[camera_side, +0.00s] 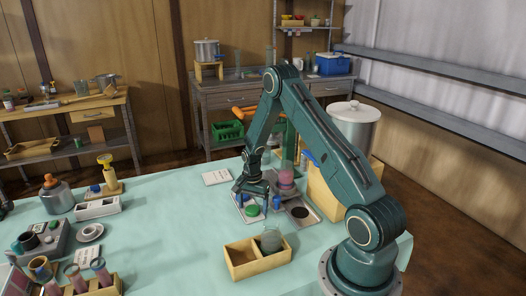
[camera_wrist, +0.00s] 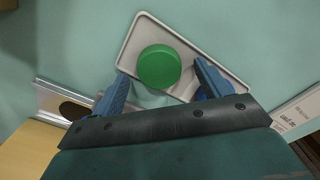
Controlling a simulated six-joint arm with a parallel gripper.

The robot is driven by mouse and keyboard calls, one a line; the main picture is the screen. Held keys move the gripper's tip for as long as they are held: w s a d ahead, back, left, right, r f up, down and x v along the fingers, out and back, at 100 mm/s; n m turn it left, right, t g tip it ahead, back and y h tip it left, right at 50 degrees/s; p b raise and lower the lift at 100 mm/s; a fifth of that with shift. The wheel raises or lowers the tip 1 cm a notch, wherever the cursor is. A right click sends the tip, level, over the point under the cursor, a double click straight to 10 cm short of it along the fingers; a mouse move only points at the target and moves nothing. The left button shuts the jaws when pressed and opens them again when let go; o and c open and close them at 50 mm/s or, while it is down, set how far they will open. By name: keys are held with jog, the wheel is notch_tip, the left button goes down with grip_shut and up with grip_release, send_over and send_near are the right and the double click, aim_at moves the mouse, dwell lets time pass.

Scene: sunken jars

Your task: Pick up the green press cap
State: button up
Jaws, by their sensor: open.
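The green press cap (camera_wrist: 159,67) is a round green disc lying on a light grey tray (camera_wrist: 138,36) in the wrist view. In the side view the cap (camera_side: 252,211) shows on the tray (camera_side: 240,213) below my gripper. My gripper (camera_wrist: 158,85) is open and empty, with its blue fingers apart on either side of the cap's near edge. The cap lies mostly beyond the fingertips in the wrist view. In the side view my gripper (camera_side: 260,205) is over the tray, and I cannot tell its exact height above the cap.
A plate with a dark round hole (camera_side: 299,212) lies right of the tray. A pink-filled jar (camera_side: 286,178) stands just behind. A wooden two-part box (camera_side: 243,262) holding a grey jar (camera_side: 271,240) is in front. A white card (camera_side: 216,177) lies behind left; the cloth left of the tray is clear.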

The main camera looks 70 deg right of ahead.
aim_at(253, 208)
dwell(0.5)
jog(key=c, duration=1.1)
jog(key=shift+o, duration=0.2)
jog(key=shift+r, duration=0.1)
notch_tip(253, 208, up, 20)
dwell(0.5)
jog(key=s+d+m, duration=0.1)
jog(key=s+d, duration=0.1)
jog(key=d, duration=0.2)
jog(key=s+d+f+m, duration=0.1)
jog(key=s+d+m, duration=0.1)
jog(key=d, duration=0.3)
jog(key=s+d+m, duration=0.1)
jog(key=s+d, duration=0.3)
jog(key=d, duration=0.1)
jog(key=shift+d+f, duration=0.15)
jog(key=shift+f, duration=0.15)
